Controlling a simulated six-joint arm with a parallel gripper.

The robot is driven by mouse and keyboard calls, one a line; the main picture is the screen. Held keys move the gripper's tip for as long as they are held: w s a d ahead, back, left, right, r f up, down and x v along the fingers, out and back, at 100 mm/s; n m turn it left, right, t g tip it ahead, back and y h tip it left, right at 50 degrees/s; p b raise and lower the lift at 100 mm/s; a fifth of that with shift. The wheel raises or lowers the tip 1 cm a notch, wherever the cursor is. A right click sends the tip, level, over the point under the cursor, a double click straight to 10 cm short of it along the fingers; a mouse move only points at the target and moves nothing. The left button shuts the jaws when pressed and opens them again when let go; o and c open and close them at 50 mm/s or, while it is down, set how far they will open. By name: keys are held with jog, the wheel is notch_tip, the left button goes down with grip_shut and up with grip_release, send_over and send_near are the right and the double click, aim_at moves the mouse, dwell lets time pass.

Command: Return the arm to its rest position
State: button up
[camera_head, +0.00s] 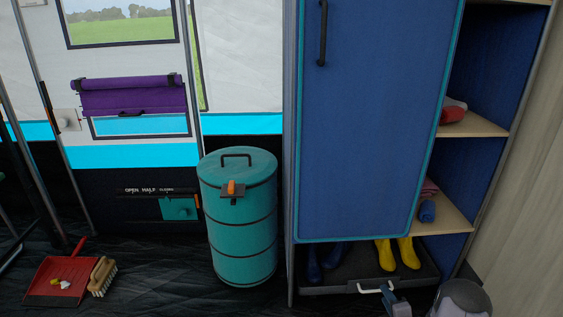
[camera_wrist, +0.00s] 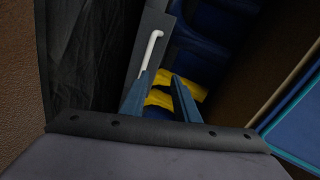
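My gripper (camera_head: 394,301) is low at the bottom right of the head view, by the front of the dark boot tray (camera_head: 335,288) under the blue cabinet. In the wrist view its two blue-grey fingers (camera_wrist: 161,76) stand apart with nothing clearly held between them. The tray's white handle (camera_head: 372,290) is close to the gripper; in the wrist view the handle (camera_wrist: 152,47) lies just beyond the left fingertip. I cannot tell whether they touch. Yellow boots (camera_head: 398,254) stand on the tray and show behind the fingers in the wrist view (camera_wrist: 180,88).
The blue cabinet door (camera_head: 375,120) rises above the tray, with open shelves (camera_head: 470,126) to its right. A teal barrel (camera_head: 240,220) stands left of the cabinet. A red dustpan (camera_head: 60,275) and a brush (camera_head: 103,277) lie on the dark floor at the left.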

jog(key=s+a+r+n+g+p, duration=0.2)
jog(key=a+r+p, duration=0.15)
jog(key=r, duration=0.35)
jog(key=s+a+r+n+g+h+p, duration=0.1)
jog(key=a+r+n+g+p, duration=0.2)
jog(key=r, duration=0.4)
jog(key=s+a+r+n+g+p, duration=0.2)
jog(key=r+p, duration=0.2)
jog(key=r, duration=0.4)
jog(key=s+a+r+n+g+y+p, duration=0.1)
jog(key=s+a+r+n+g+p, duration=0.45)
jog(key=s+r, duration=0.6)
jog(key=s+a+r+n+g+p, duration=0.2)
jog(key=s+a+r+n+p, duration=0.2)
jog(key=s+a+r+p, duration=0.7)
jog(key=s+d+r+p, duration=0.1)
jog(key=r+p, duration=1.5)
jog(key=r, duration=0.1)
jog(key=s+d+r+p, duration=0.1)
jog(key=s+r+p, duration=0.1)
jog(key=r+p, duration=1.5)
jog(key=shift+s+r, duration=0.2)
jog(key=shift+d+m+t, duration=0.1)
jog(key=shift+m+t, duration=0.15)
